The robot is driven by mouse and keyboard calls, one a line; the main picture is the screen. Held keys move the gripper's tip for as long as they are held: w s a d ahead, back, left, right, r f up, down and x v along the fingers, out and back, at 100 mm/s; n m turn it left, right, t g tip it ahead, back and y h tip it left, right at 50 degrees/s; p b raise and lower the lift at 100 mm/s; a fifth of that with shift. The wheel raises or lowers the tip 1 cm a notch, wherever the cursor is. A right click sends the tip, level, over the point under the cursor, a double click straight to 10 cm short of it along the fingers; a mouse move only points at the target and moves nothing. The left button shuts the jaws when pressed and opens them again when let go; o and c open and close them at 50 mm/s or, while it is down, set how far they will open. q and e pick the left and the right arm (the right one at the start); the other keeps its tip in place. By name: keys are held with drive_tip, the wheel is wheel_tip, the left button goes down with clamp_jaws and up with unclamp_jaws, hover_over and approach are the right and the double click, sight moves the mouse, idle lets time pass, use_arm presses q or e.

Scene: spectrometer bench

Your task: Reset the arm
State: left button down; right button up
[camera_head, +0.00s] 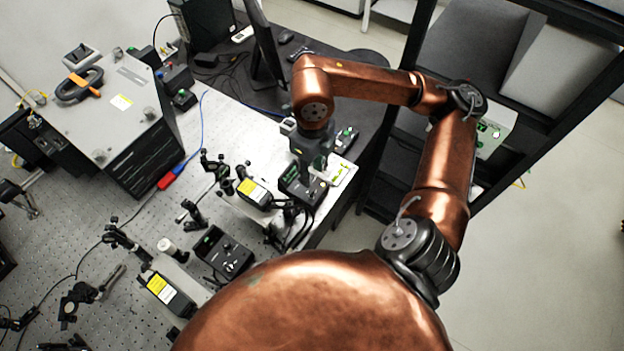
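My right arm, copper with dark joints, rises from the lower right, bends at an elbow at the upper right and reaches back to the left. Its dark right gripper (314,168) points down over the bench's right edge, just above or beside a black control box (304,187). I cannot tell whether they touch. The fingertips are small and partly lost against the dark things below, so their opening is unclear. No held thing can be made out. My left arm and gripper are not in view.
The perforated optical bench (110,240) carries several mounts, a yellow-labelled module (254,192) and a black knobbed box (222,252). A large grey instrument (108,112) stands at left. A monitor (268,50) is at the back. A dark rack (400,150) is right; floor beyond is clear.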

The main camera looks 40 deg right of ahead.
drive_tip(key=shift+r, duration=0.95)
